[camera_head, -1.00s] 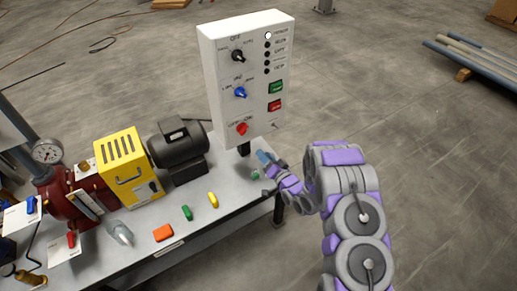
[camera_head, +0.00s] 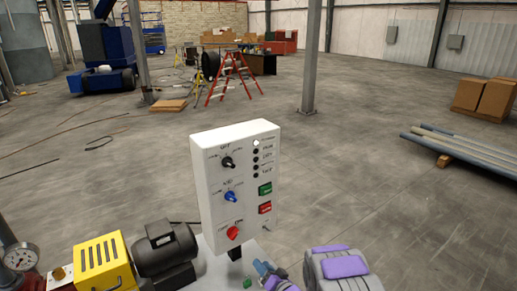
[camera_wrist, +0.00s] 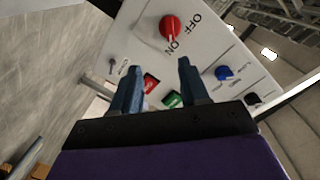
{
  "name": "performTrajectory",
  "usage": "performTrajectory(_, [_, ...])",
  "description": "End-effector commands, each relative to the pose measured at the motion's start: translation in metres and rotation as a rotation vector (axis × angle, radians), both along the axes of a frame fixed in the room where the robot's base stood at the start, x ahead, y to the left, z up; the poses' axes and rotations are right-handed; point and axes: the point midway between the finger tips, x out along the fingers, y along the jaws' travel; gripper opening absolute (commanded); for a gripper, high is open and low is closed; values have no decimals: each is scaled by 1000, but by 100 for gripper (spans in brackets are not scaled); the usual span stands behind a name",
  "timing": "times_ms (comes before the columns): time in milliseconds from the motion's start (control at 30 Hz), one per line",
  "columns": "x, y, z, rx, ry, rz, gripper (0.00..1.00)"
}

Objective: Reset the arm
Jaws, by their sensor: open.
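My gripper (camera_wrist: 158,85) is open and empty in the wrist view, with its two dark blue fingers apart in front of the white control panel (camera_wrist: 140,35). The panel shows a red knob (camera_wrist: 169,28), a blue knob (camera_wrist: 223,73), a red button (camera_wrist: 150,83) and a green button (camera_wrist: 172,100). In the head view the same control panel (camera_head: 210,150) stands upright at the table, and my gripper (camera_head: 262,268) is low beside its lower right corner. My purple and grey arm is cut off by the bottom edge. Contact between fingers and panel cannot be told.
A black motor (camera_head: 165,248), a yellow box (camera_head: 104,262) and a gauge (camera_head: 20,257) stand left of the panel. Pipes (camera_head: 465,150) and cardboard boxes (camera_head: 485,97) lie at the right. A red ladder (camera_head: 232,78) and a post (camera_head: 311,60) stand farther back. Open floor lies between.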

Motion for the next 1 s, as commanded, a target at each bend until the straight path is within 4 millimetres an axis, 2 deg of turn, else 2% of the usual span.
performTrajectory(233, [20, -42, 24, -300, 97, -76, 45])
performTrajectory(467, [11, -89, 52, -550, 240, -158, 45])
performTrajectory(633, [-14, -122, 77, -693, 366, -210, 45])
performTrajectory(767, [-44, -142, 97, -780, 473, -238, 45])
performTrajectory(867, [-72, -155, 112, -833, 558, -249, 45])
performTrajectory(1000, [-119, -166, 130, -887, 688, -249, 45])
